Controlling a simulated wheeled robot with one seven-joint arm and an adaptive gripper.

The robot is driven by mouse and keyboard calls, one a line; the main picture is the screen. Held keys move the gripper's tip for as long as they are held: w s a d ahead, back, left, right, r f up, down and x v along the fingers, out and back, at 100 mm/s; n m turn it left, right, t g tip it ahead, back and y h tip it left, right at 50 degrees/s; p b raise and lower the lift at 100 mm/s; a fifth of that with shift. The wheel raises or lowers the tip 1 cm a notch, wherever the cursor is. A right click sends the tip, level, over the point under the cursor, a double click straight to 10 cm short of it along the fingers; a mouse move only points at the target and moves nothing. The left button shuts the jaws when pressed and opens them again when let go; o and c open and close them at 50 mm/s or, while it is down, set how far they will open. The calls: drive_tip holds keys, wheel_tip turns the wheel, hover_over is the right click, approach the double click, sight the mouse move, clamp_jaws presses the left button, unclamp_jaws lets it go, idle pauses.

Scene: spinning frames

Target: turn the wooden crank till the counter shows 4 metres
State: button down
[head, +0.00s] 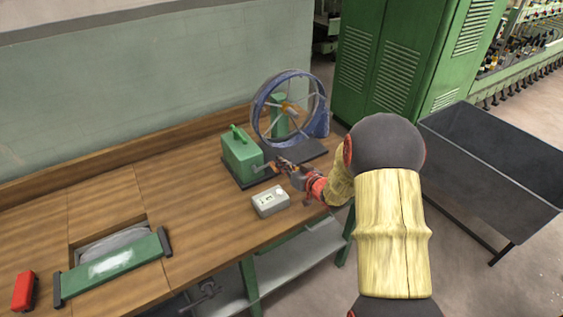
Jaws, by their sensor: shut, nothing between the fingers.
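A green box (240,157) with a handle on top stands on the wooden bench, with a blue spoked wheel (258,116) behind it to the right. My gripper (284,166) reaches in from the right and is shut beside the green box's right side. The crank is there too, but it is mostly hidden or too small to tell from my fingers; I cannot tell whether they touch it. The counter (265,206), a small pale grey box, sits on the bench in front of the green box. Its reading is too small to make out.
The wooden bench (190,203) has free room left of the counter. A green bar (130,254) lies across a bench opening at the lower left, near a red block (23,291). A dark metal bin (490,160) and green cabinet (385,60) stand at the right.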

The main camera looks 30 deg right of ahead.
drive_tip(key=f+m+p, duration=0.1)
drive_tip(key=f+m, duration=0.1)
drive_tip(key=f+m+y+p, duration=0.1)
drive_tip(key=f+m, duration=0.1)
drive_tip(key=d+f+m+y+p, duration=0.1)
drive_tip(key=f+m, duration=0.1)
drive_tip(key=shift+f+t, duration=0.15)
drive_tip(key=shift+t, duration=0.15)
drive_tip(key=shift+a+f+m+y, duration=0.25)
drive_tip(key=shift+f+m, duration=0.25)
drive_tip(key=shift+m, duration=0.2)
drive_tip(key=shift+a+f+m+y, duration=0.15)
drive_tip(key=shift+f+m+y, duration=0.1)
drive_tip(key=shift+f+m, duration=0.35)
drive_tip(key=shift+r, duration=0.15)
drive_tip(key=shift+r+p, duration=0.1)
drive_tip(key=shift+p, duration=0.2)
